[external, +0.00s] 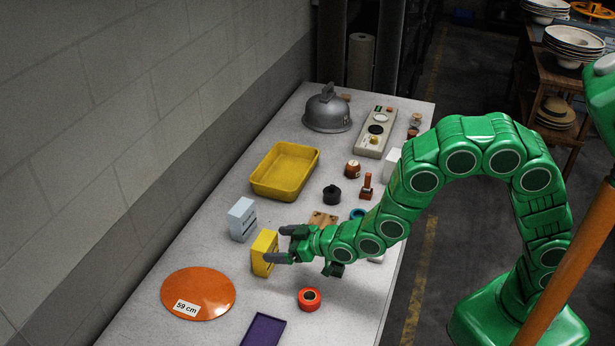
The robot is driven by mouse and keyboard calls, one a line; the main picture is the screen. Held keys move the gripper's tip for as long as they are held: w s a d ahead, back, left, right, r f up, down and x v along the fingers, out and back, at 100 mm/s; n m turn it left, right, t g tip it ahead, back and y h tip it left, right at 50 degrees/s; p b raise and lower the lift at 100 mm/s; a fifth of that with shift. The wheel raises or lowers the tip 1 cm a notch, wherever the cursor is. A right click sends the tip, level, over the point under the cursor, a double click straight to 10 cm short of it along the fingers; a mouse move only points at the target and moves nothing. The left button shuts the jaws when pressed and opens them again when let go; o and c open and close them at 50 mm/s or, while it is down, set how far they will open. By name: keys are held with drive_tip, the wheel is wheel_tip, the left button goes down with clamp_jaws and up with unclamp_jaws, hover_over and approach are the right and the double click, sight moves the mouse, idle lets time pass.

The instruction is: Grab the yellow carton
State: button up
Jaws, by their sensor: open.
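The yellow carton (262,252) stands upright on the light table, left of the middle, with a dark label on its right side. My gripper (277,244) is open, and its dark fingers reach from the right to the carton. One finger shows near the carton's upper back and one near its lower front. I cannot tell whether the fingers touch it.
A pale blue carton (242,219) stands just behind and left. An orange disc (198,293) marked 59 cm lies in front left, a red ring-shaped item (309,299) in front right. A yellow tray (260,187), a black knob-like item (332,196) and a grey dome (327,110) stand farther back.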

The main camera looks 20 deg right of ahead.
sight(272, 243)
drive_tip(key=shift+x, duration=2.75)
drive_tip(key=shift+c, duration=0.3)
drive_tip(key=c, duration=0.7)
drive_tip(key=shift+r, duration=0.2)
